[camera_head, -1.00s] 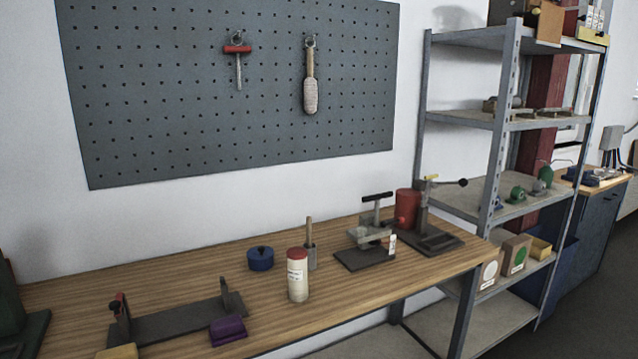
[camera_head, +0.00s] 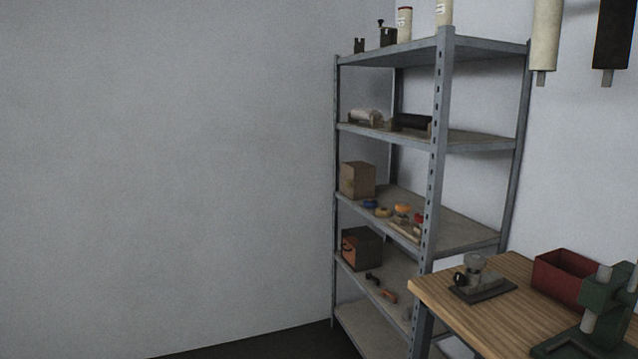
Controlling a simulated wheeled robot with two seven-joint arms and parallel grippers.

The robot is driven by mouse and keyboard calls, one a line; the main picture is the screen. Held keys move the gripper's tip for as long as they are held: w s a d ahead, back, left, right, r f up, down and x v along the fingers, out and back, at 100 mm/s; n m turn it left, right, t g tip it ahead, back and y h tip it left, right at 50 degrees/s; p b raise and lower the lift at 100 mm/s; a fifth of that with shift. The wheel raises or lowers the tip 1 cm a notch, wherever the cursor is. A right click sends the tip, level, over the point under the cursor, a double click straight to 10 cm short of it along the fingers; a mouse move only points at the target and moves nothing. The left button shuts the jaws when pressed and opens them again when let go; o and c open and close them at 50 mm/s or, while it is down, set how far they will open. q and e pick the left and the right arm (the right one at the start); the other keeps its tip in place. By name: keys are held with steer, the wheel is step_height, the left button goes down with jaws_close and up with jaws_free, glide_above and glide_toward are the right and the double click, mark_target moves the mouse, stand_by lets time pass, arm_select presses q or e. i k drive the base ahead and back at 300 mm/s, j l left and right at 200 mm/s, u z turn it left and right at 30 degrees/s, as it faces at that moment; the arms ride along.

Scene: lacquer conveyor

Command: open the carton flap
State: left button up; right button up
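No carton with a clearly visible flap can be made out. A brown box (camera_head: 357,180) stands on the middle shelf of the metal rack. A darker box with an orange-brown front (camera_head: 361,248) stands on the shelf below it. Whether either one is the carton, or has a flap, I cannot tell at this size. Neither of my grippers is in view.
A grey metal rack (camera_head: 438,150) stands in the corner, with rollers, tape rolls and small tools on its shelves. A wooden workbench (camera_head: 480,318) at lower right carries a small clamp device (camera_head: 476,280), a red bin (camera_head: 565,274) and a green press (camera_head: 607,300). Dark floor shows at the bottom.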

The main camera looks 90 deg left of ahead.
mark_target(347, 173)
steer(key=j+u, duration=0.1)
steer(key=u, duration=2.55)
steer(key=i+j, duration=0.45)
steer(key=i, duration=0.15)
steer(key=i+j, duration=0.95)
steer(key=i, duration=0.25)
steer(key=k+j+u, duration=0.05)
